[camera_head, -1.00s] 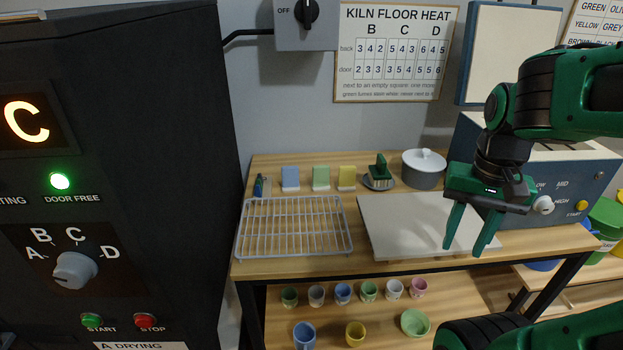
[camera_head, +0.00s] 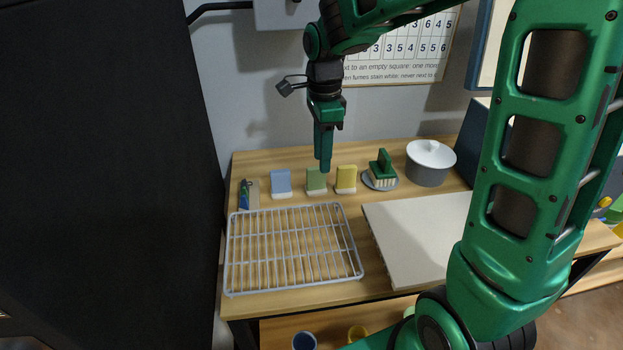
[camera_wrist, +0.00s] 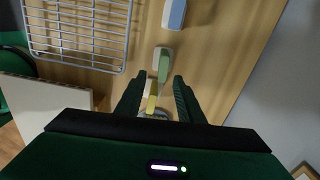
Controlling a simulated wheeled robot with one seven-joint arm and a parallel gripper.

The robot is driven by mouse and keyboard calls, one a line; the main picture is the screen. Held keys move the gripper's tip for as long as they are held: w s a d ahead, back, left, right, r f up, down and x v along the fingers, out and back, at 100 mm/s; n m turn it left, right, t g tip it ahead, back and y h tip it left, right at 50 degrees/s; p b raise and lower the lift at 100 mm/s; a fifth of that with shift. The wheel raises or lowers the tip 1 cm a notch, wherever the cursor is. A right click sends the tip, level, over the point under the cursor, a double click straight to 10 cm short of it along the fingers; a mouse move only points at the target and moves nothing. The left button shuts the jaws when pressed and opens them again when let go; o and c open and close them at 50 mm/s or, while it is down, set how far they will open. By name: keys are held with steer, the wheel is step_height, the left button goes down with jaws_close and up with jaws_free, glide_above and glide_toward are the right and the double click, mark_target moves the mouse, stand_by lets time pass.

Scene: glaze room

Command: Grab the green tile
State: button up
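The green tile (camera_head: 316,180) stands upright on a pale base at the back of the table, between the blue tile (camera_head: 281,183) and the yellow tile (camera_head: 346,178). My gripper (camera_head: 323,168) points down just above the green tile and partly overlaps it in the head view. In the wrist view the green tile (camera_wrist: 163,64) lies beyond the fingertips, and my gripper (camera_wrist: 158,82) is open with its two fingers apart. The yellow tile (camera_wrist: 150,100) shows between the fingers in that view. Nothing is held.
A wire rack (camera_head: 232,262) lies in front of the tiles. A green brush (camera_head: 383,166) on a dish and a grey lidded pot (camera_head: 428,170) stand to the right. A pale board (camera_head: 415,235) lies at the front right. The wall is close behind the tiles.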

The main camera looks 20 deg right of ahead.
mark_target(316, 168)
steer(key=f, duration=0.4)
steer(key=a+f, duration=0.1)
steer(key=f, duration=0.1)
steer(key=shift+w+a+f, duration=0.1)
steer(key=shift+w+f, duration=0.2)
jaws_close()
